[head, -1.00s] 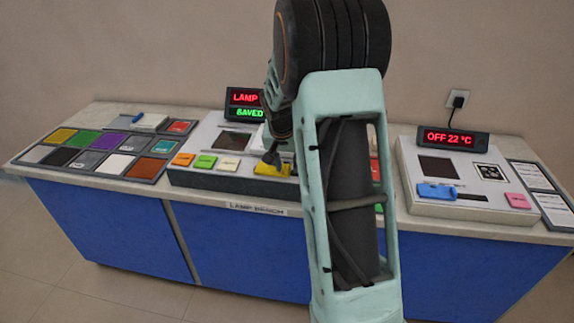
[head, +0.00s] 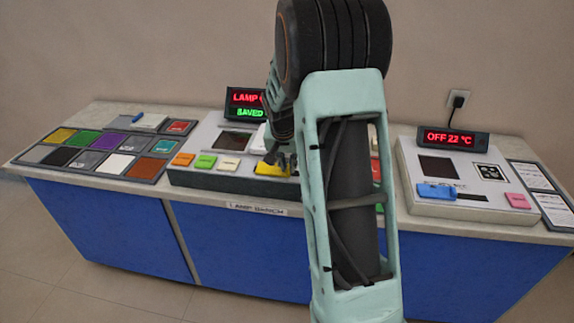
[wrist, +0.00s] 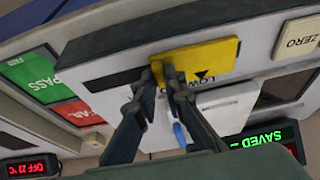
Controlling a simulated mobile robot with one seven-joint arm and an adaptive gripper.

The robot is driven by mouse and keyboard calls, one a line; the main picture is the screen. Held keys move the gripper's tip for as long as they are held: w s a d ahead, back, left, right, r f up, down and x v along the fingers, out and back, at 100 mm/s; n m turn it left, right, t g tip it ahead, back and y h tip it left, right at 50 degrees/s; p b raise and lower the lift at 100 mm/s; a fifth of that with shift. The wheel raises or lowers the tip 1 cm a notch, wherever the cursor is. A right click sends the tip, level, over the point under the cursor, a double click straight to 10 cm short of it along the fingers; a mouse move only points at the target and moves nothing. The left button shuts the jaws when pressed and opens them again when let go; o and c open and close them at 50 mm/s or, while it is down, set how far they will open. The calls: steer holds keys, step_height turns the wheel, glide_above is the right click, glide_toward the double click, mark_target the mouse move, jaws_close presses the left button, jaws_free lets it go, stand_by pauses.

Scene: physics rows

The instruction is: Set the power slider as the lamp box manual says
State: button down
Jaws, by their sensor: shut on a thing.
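The yellow slider block (wrist: 207,58) shows in the wrist view with a dark triangle on it. Lettering that seems to begin with "LOW" is beside it, partly covered. My gripper (wrist: 165,70) is shut on the yellow block at its edge. In the head view the yellow block (head: 270,169) is on the front of the middle console, with my gripper (head: 276,158) over it. My arm hides the console's right part. A display (head: 247,103) reads "LAMP" and green "SAVED"; the wrist view shows the "SAVED" display (wrist: 262,139) upside down.
Orange, green and cream keys (head: 205,162) sit left of the slider. Green "PASS" (wrist: 38,75) and red "FAIL" (wrist: 78,113) pads are near my gripper. The right console (head: 460,210) has a blue slider (head: 436,191) and an "OFF 22 °C" display (head: 452,137). Colour swatches (head: 110,145) lie left.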

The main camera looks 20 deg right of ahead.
steer(key=s+d, duration=0.1)
steer(key=d, duration=0.1)
steer(key=s+d, duration=0.1)
steer(key=d, duration=0.1)
steer(key=shift+s, duration=0.4)
steer(key=c, duration=2)
jaws_free()
steer(key=shift+r, duration=0.15)
steer(key=v, duration=1.1)
steer(key=shift+s+a+r, duration=0.2)
steer(key=shift+r, duration=0.1)
